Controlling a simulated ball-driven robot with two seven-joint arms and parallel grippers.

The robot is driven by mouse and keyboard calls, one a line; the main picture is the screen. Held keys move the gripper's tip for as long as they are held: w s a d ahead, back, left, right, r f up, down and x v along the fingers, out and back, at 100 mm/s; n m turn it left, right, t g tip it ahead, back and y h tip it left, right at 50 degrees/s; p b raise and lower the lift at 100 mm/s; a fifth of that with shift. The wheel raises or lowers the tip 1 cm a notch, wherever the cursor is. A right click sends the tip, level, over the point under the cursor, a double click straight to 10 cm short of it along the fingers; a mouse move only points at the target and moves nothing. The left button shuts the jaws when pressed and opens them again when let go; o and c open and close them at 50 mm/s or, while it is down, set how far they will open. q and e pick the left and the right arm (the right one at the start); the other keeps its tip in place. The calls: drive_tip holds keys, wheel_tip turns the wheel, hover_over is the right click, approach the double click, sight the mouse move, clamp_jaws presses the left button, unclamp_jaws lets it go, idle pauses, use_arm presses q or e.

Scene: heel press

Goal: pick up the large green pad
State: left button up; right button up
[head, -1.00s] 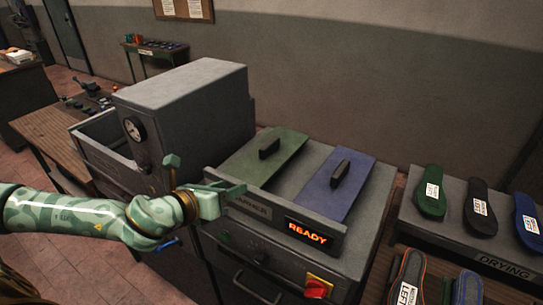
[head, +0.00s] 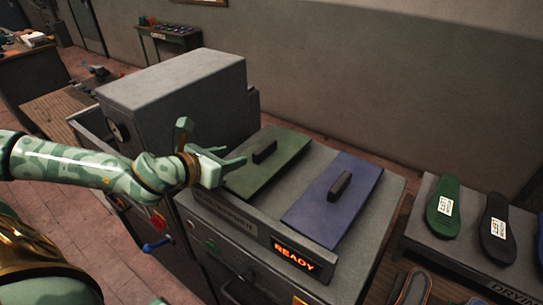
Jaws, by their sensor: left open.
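The large green pad (head: 283,164) lies flat on the grey warmer top, with a dark block handle (head: 264,151) standing on it. My left gripper (head: 231,156) is open and empty at the pad's left edge, short of the handle. Its fingers point right, towards the pad, and partly overlap the pad's left corner in the picture; I cannot tell whether they touch it. My right gripper does not show.
A blue pad (head: 338,205) with a similar handle lies right of the green one. The lit READY panel (head: 294,257) is on the warmer's front. A tall grey press housing (head: 185,95) stands behind my left arm. Insoles (head: 444,205) lie on a drying rack at right.

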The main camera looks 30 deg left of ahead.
use_arm(q)
drive_tip(key=p, duration=0.1)
approach(264, 146)
drive_tip(key=x, duration=0.4)
drive_tip(key=shift+w+f, duration=0.1)
drive_tip(key=shift+f, duration=0.1)
drive_tip(key=shift+w+d+f, duration=0.15)
drive_tip(key=shift+w+f, duration=0.15)
drive_tip(key=shift+w, duration=0.3)
drive_tip(key=x, duration=0.5)
drive_tip(key=shift+s, duration=0.15)
drive_tip(key=shift+c, duration=0.3)
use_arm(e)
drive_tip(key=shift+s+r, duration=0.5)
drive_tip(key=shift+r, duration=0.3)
use_arm(q)
clamp_jaws()
drive_tip(key=shift+r, duration=0.25)
